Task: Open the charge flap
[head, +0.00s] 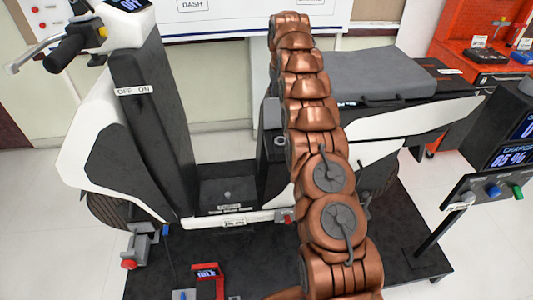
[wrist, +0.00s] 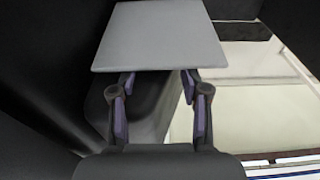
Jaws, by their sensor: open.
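A flat grey panel (wrist: 160,38) fills the upper middle of the wrist view, just beyond my fingertips. It may be the charge flap, but I cannot tell for sure, nor whether it is open. My gripper (wrist: 158,82) is open, its two dark fingers with purple pads apart and nothing visible between them. The fingertips overlap the panel's near edge in the picture; contact is unclear. In the head view the scooter (head: 150,120) stands on a black platform (head: 400,225). My copper arm hides part of its middle, and I cannot make out my gripper or the flap there.
The scooter's grey seat (head: 380,75) is right of my arm. A stand with a charge display (head: 513,157) is at the right edge. A red workbench (head: 465,75) stands at the back right. A small red-framed display (head: 207,275) is at the front of the platform.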

